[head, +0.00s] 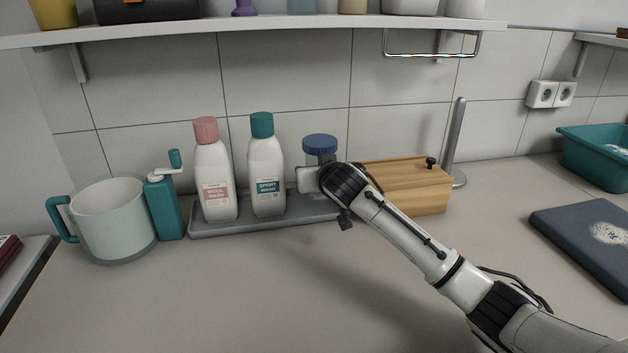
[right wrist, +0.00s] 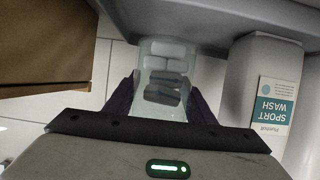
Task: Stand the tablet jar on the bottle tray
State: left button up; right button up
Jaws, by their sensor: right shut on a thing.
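The tablet jar (head: 320,145) is clear with a blue lid and looks upright at the right end of the grey bottle tray (head: 275,224). My right gripper (head: 310,179) is shut around the jar's body. The right wrist view shows the clear jar (right wrist: 165,72) with pale tablets between the dark fingers of my right gripper (right wrist: 163,103). The tray (right wrist: 205,18) appears at the jar's base end there; I cannot tell whether they touch. My gripper hides the jar's lower part in the head view. My left gripper is not in view.
A pink-capped wool wash bottle (head: 214,180) and a teal-capped sport wash bottle (head: 265,170) stand on the tray. A wooden box (head: 415,185) is right of the jar. A mug-like container (head: 112,220) stands left. The front counter is clear. A shelf (head: 270,24) hangs above.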

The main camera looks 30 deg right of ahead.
jog(key=shift+f, duration=1.1)
jog(key=shift+f, duration=0.1)
jog(key=o, duration=0.8)
jog(key=shift+f, duration=0.2)
jog(key=shift+c, duration=0.2)
jog(key=o, duration=0.4)
jog(key=shift+o, duration=0.2)
jog(key=shift+r, duration=0.1)
jog(key=shift+r, duration=0.1)
